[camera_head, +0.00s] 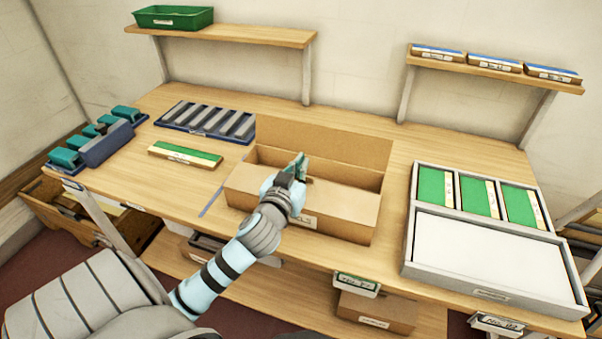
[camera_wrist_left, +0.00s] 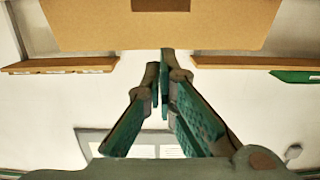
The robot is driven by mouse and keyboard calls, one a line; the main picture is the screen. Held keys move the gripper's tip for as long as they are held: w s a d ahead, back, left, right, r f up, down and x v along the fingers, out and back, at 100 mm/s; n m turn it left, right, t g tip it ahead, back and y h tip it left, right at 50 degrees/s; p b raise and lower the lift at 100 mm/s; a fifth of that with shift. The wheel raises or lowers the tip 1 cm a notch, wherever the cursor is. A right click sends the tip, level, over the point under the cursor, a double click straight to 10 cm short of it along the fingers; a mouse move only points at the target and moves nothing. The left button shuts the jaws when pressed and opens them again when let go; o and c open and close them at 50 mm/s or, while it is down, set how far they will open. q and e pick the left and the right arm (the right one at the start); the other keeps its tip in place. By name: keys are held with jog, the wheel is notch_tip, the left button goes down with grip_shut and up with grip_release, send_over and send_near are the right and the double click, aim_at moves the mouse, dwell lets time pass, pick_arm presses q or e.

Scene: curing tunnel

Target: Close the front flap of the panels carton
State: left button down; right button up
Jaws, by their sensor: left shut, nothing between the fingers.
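The brown panels carton (camera_head: 350,224) stands near the front edge of the workbench, with a label on its front. Its back flap (camera_head: 325,142) stands up behind the opening, and part of the inside shows. I cannot tell the front flap apart from the front wall. My left gripper (camera_head: 298,166) is over the middle of the carton, with its arm reaching across the front side and hiding part of it. In the left wrist view the fingers of the gripper (camera_wrist_left: 165,75) are together and empty, with a brown cardboard panel (camera_wrist_left: 160,25) beyond them. My right gripper is not in view.
A green-topped panel strip (camera_head: 185,154) and a slotted dark tray (camera_head: 207,122) lie left of the carton. A pale tray (camera_head: 409,245) with green panels is at right. Teal parts on a blue stand (camera_head: 105,148) are far left. Shelves (camera_head: 225,34) hang above.

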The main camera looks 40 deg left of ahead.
pick_arm(q)
jog(key=shift+f, duration=1.05)
jog(key=shift+w+f+b, duration=0.25)
jog(key=shift+f+b, duration=0.35)
jog(key=shift+f, duration=0.1)
jog(key=shift+w+a+f, duration=0.15)
jog(key=shift+w+f, duration=0.05)
jog(key=shift+r, duration=0.15)
